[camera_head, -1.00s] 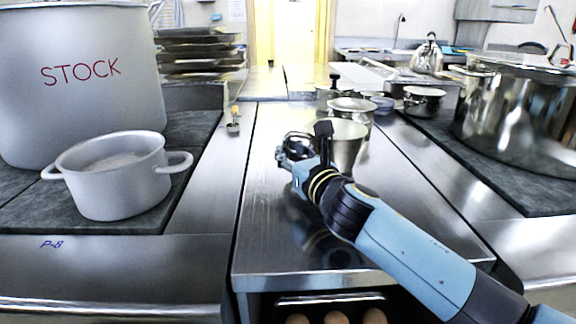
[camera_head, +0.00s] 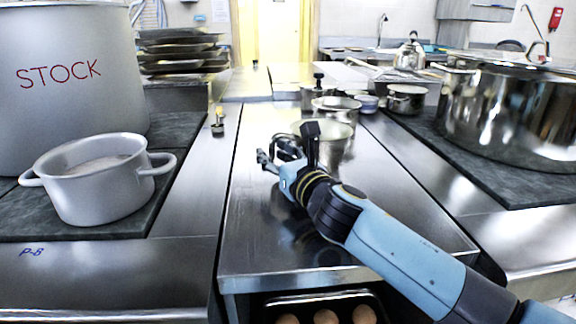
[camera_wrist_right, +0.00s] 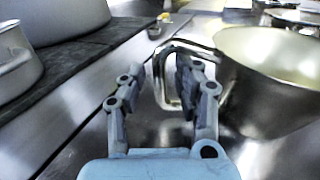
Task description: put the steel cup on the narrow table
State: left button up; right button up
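The steel cup (camera_head: 331,150) stands on the narrow table (camera_head: 262,225), partly hidden behind my right wrist. It appears upright, and its base is mostly hidden. In the right wrist view the cup (camera_wrist_right: 262,95) is at the right, with its loop handle (camera_wrist_right: 163,85) pointing toward my gripper. My right gripper (camera_head: 274,158) is left of the cup. In the wrist view the right gripper (camera_wrist_right: 158,72) has its fingers apart, with the handle between them. The left finger shows a gap to the handle; the right finger overlaps it. My left gripper is not in view.
Another steel pot (camera_head: 340,105) and several small pans stand behind the cup. A grey two-handled pot (camera_head: 95,180) and the large STOCK pot (camera_head: 70,95) are at the left. A big shiny pot (camera_head: 515,115) is at the right. The table's front left is clear. Eggs (camera_head: 325,317) show below its front edge.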

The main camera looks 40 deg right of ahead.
jog(key=s, duration=0.3)
jog(key=s+a+b, duration=0.1)
jog(key=s, duration=0.6)
jog(key=shift+s+a+f+b, duration=0.15)
jog(key=shift+a+f+b, duration=0.1)
jog(key=shift+b, duration=0.1)
jog(key=shift+s+r, duration=0.15)
jog(key=shift+s, duration=0.3)
